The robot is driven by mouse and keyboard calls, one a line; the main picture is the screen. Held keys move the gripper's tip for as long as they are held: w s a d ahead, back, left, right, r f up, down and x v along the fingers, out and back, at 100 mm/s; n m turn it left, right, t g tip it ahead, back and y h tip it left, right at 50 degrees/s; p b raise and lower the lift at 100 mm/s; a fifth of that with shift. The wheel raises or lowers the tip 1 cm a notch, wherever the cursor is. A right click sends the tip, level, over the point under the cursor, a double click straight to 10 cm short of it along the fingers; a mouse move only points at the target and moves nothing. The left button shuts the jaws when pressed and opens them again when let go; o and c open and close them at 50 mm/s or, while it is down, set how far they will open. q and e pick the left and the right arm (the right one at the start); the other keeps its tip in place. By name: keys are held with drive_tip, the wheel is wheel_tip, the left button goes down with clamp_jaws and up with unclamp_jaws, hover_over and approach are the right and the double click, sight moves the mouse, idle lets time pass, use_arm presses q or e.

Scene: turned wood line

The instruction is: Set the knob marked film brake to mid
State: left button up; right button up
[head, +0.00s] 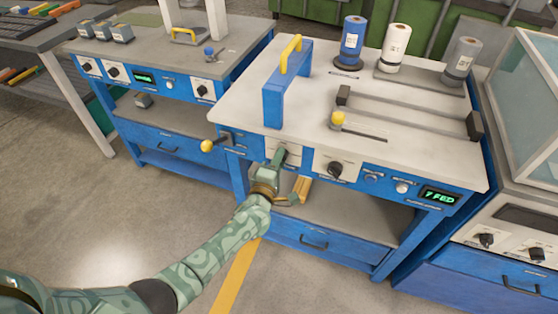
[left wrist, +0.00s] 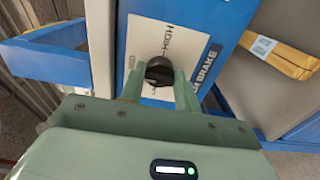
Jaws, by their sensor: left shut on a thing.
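The film brake knob (left wrist: 158,70) is black and round, on a white plate (left wrist: 143,38) with "HIGH" and, beside it, "BRAKE" lettering readable in the left wrist view. My left gripper (left wrist: 160,88) is shut on this knob, one green finger on each side. Which way the knob points cannot be told, as the fingers cover part of the dial. In the head view my left gripper (head: 279,160) is at the front panel of the middle blue bench and hides the knob; part of its white plate (head: 293,150) shows. My right gripper is not in view.
Another black knob (head: 335,169) sits to the right on the same panel, with a green display (head: 440,196) reading "7 FED" further right. Wooden pieces (head: 301,188) lie on the shelf below. Rolls stand on the benchtop.

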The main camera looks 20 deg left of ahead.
use_arm(q)
drive_tip(key=shift+f, duration=0.1)
drive_tip(key=o, duration=1)
drive_tip(key=s+p, duration=0.1)
drive_tip(key=s, duration=0.4)
drive_tip(key=s+p, duration=0.2)
drive_tip(key=s, duration=0.4)
drive_tip(key=s+p, duration=0.1)
drive_tip(key=s, duration=0.4)
drive_tip(key=shift+s+a, duration=0.2)
drive_tip(key=shift+a, duration=0.05)
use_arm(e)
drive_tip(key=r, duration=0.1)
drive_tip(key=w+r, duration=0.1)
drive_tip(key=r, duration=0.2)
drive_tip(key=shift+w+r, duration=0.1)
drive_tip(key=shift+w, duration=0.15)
